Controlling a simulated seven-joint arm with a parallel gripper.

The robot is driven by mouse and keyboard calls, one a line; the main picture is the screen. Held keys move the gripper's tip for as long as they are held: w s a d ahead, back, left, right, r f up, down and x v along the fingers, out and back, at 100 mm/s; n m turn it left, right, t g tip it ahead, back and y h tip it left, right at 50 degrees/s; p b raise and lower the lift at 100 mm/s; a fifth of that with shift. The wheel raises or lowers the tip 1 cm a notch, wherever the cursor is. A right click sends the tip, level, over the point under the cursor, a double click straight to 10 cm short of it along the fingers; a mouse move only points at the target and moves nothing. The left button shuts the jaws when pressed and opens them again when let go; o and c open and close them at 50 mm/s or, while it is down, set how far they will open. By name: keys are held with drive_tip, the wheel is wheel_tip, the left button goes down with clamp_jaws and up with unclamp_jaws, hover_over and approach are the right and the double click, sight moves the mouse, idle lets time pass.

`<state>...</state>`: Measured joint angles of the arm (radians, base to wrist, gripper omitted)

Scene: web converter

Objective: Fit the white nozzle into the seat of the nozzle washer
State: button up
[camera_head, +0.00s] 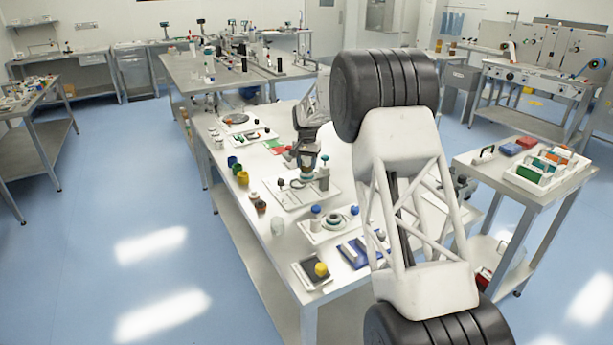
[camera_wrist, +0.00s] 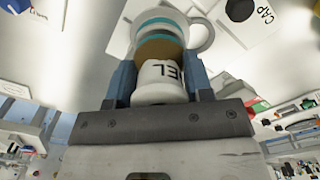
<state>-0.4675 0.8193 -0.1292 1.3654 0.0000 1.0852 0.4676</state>
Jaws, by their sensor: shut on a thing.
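In the wrist view my gripper (camera_wrist: 160,70) is shut on a white round piece with dark letters ending in "EL", which I take for the white nozzle (camera_wrist: 162,76). Directly past it are a tan band and a white-and-teal round body with a white ring, probably the nozzle washer (camera_wrist: 202,36). The two line up closely. I cannot tell whether the nozzle is seated or only in front of it. In the head view my gripper (camera_head: 305,160) points down over a white tray, above a small teal-and-white piece (camera_head: 307,175). The jaws' contact is too small to see there.
The white tray (camera_head: 283,201) also holds a grey upright bottle (camera_head: 323,178) close right of my gripper.

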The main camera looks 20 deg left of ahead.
drive_tip(key=shift+r, duration=1.7)
drive_tip(key=shift+r, duration=2.05)
drive_tip(key=s+d+f, duration=0.3)
drive_tip(key=s+d, duration=0.4)
drive_tip(key=s+d+f, duration=0.3)
drive_tip(key=s+d, duration=0.3)
drive_tip(key=s, duration=0.1)
drive_tip(key=shift+d+f, duration=0.35)
drive_tip(key=shift+d, duration=0.05)
drive_tip(key=shift+f, duration=0.1)
drive_tip(key=shift+f, duration=2.7)
drive_tip(key=shift+f, duration=0.25)
